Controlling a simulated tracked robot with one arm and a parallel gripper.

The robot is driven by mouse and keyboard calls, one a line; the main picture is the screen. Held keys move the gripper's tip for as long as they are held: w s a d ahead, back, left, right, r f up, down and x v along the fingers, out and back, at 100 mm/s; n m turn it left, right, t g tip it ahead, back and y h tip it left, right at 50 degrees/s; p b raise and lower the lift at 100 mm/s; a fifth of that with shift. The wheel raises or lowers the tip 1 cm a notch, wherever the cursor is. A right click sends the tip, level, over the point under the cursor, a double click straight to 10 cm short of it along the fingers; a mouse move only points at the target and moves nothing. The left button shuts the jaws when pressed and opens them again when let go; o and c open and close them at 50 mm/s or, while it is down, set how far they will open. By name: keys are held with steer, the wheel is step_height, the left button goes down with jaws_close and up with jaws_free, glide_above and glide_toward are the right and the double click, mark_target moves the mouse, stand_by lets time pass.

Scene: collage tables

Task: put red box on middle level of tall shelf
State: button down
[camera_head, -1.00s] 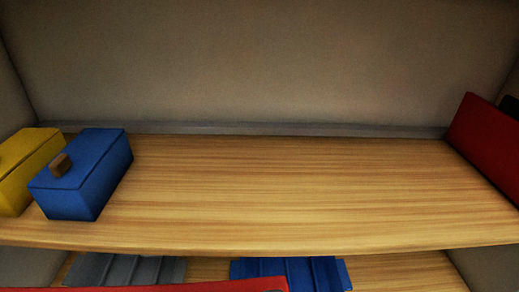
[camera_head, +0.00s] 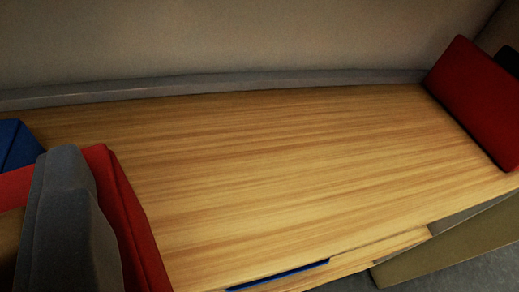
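A red box (camera_head: 131,225) is at the lower left, close to the camera and partly cut off by the picture edge. One grey finger of my gripper (camera_head: 65,225) lies against it; the other finger is out of view. A brown part (camera_head: 10,245), perhaps the box's knob, shows beside the finger. The gripper appears shut on the red box, which is held at the left over the wooden shelf board (camera_head: 270,170). I cannot tell whether the box touches the board.
A blue box (camera_head: 17,145) shows behind the red box at the left edge. A red block-like thing (camera_head: 478,100) stands at the right end of the board. The board between is bare. A lower level with a blue item (camera_head: 280,275) shows below the front edge.

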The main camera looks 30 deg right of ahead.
steer(key=shift+a, duration=0.3)
steer(key=shift+a+f+b, duration=0.1)
steer(key=shift+f+b, duration=0.2)
step_height(320, 180, down, 9)
steer(key=b, duration=0.9)
steer(key=shift+f+b, duration=0.2)
steer(key=shift+b, duration=0.15)
steer(key=shift+r, duration=0.1)
steer(key=shift+f, duration=0.25)
